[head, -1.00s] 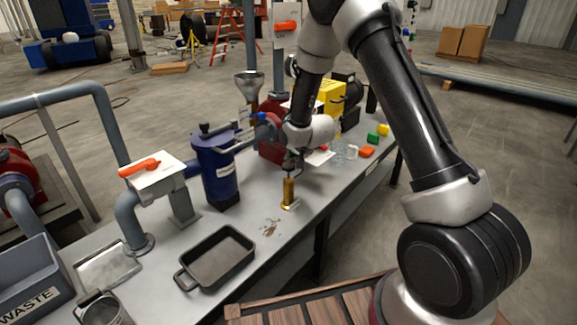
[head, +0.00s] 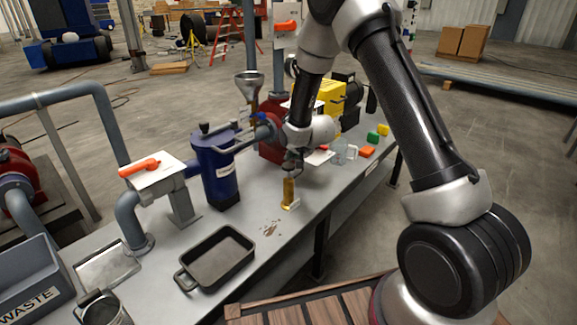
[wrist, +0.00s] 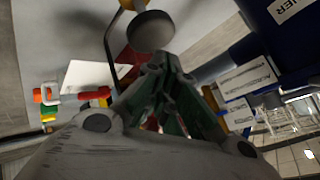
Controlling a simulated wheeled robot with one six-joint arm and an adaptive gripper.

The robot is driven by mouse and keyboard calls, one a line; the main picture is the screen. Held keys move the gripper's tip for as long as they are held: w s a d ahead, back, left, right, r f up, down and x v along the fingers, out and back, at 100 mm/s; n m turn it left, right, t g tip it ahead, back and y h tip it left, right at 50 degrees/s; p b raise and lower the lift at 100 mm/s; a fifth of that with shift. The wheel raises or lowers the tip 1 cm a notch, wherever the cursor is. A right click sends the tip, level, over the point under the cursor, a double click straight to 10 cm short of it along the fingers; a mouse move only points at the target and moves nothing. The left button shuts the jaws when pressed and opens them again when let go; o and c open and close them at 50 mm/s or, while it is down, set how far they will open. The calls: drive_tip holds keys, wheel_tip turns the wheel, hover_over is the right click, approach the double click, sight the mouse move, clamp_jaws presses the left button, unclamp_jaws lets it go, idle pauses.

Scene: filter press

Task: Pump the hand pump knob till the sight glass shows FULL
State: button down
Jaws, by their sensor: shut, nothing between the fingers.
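The hand pump (head: 289,193) is a small upright brass-yellow cylinder on the bench, near its front edge. Its round dark knob (wrist: 151,30) shows large at the top of the wrist view. In the head view the knob is hard to tell from my gripper (head: 291,170), which is right above the pump and points down. In the wrist view my gripper (wrist: 160,66) is shut and empty, with its fingertips at the knob's edge; I cannot tell whether they touch it. I cannot make out a sight glass or a reading.
The blue filter housing (head: 215,170) stands left of the pump, with a black pan (head: 219,258) in front. A grey funnel (head: 250,85) and red machine (head: 273,148) are behind. A glass jar (head: 343,151) and coloured blocks (head: 367,152) lie to the right.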

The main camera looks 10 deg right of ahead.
sight(291, 164)
drive_tip(key=shift+f, duration=0.1)
idle(0.3)
drive_tip(key=shift+f, duration=0.35)
drive_tip(key=shift+f, duration=1.9)
idle(1.5)
drive_tip(key=shift+r, duration=2.35)
drive_tip(key=shift+r, duration=2.5)
